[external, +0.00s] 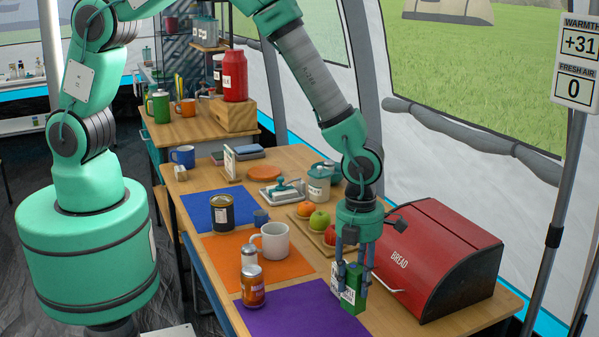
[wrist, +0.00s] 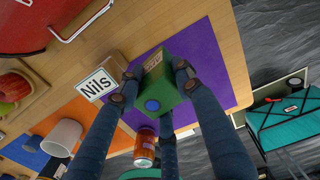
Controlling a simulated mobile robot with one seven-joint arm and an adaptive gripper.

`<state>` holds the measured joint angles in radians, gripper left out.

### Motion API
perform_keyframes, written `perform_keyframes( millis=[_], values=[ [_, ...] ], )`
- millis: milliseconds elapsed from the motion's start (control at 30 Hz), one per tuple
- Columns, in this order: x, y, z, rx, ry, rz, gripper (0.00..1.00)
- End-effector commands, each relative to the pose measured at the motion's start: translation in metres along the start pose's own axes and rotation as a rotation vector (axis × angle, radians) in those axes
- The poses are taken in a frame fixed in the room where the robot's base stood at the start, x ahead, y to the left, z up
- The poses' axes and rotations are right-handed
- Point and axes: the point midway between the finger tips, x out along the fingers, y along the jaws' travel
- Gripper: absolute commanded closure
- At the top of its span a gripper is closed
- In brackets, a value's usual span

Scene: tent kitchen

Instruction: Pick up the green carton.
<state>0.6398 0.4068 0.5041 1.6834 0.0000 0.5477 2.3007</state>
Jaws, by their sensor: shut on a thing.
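The green carton (external: 354,295) is at the right edge of the purple mat (external: 297,315), left of the red bread box. In the wrist view the carton (wrist: 158,88) shows its top with a blue round cap, between my fingers. My gripper (external: 353,281) points down from above and is shut on the carton, with fingers on opposite sides of it. My gripper (wrist: 157,84) hides part of the carton's sides. I cannot tell whether the carton's bottom touches the table.
A name card reading "Nils" (wrist: 97,85) stands close beside the carton. The red bread box (external: 437,262) is near on the right. The purple mat's middle is clear.

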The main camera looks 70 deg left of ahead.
Motion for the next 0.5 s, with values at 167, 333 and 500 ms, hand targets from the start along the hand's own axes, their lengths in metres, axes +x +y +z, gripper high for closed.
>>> perform_keyframes(
  millis=[167, 333, 500],
  values=[
    [-0.005, 0.026, -0.025, 0.0, 0.0, 0.0, 0.97],
    [-0.007, 0.047, -0.044, 0.0, 0.0, 0.0, 0.97],
    [-0.009, 0.061, -0.057, 0.0, 0.0, 0.0, 0.97]
  ],
)
